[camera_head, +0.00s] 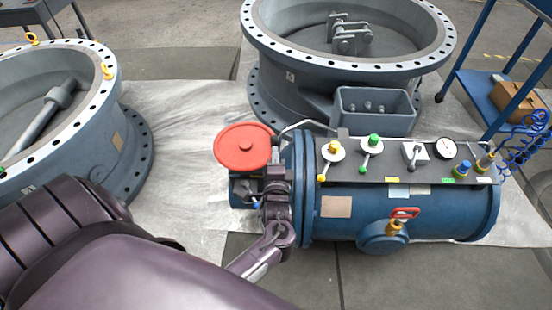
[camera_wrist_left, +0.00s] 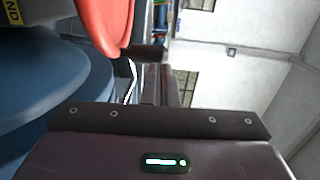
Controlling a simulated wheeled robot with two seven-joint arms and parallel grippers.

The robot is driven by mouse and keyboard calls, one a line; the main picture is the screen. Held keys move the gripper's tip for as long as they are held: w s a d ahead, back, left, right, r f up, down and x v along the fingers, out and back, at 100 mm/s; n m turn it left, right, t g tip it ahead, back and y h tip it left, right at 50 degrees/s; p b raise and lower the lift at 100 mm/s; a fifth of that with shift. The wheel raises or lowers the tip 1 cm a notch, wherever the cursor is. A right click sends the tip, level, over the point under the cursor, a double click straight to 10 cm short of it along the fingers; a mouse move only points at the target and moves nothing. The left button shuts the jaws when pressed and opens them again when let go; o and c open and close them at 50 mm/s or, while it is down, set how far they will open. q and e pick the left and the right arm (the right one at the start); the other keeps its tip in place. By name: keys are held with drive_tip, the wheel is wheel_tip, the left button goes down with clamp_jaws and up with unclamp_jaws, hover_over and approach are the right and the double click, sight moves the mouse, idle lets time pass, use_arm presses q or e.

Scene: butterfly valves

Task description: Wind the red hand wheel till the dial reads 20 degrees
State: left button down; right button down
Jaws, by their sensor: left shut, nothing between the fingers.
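The red hand wheel (camera_head: 243,146) is a flat disc on top of a blue gearbox, at the left end of a blue cylinder. Its red rim also shows in the left wrist view (camera_wrist_left: 108,22), at the top. My left gripper (camera_head: 274,168) is shut and empty, just right of the wheel near its rim. I cannot tell whether it touches the rim. A round white dial (camera_head: 445,148) with a dark needle sits on the cylinder's top panel. Its reading is too small to make out. My right gripper is not in view.
The blue cylinder (camera_head: 340,228) carries yellow, green and white valve levers and a red-handled valve (camera_head: 404,213) in front. Large flanged valve bodies stand at the left (camera_head: 130,158) and back (camera_head: 300,75). A blue cart (camera_head: 478,92) stands at the right.

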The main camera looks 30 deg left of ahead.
sight(276, 142)
use_arm(q)
drive_tip(key=shift+x, duration=0.85)
drive_tip(key=shift+w+a, duration=0.1)
drive_tip(key=shift+w, duration=0.1)
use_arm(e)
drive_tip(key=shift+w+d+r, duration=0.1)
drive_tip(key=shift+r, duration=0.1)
use_arm(q)
drive_tip(key=shift+w+a+n+g+y, duration=0.15)
drive_tip(key=shift+w+n+g+y, duration=0.3)
drive_tip(key=shift+w, duration=0.35)
drive_tip(key=shift+a, duration=0.1)
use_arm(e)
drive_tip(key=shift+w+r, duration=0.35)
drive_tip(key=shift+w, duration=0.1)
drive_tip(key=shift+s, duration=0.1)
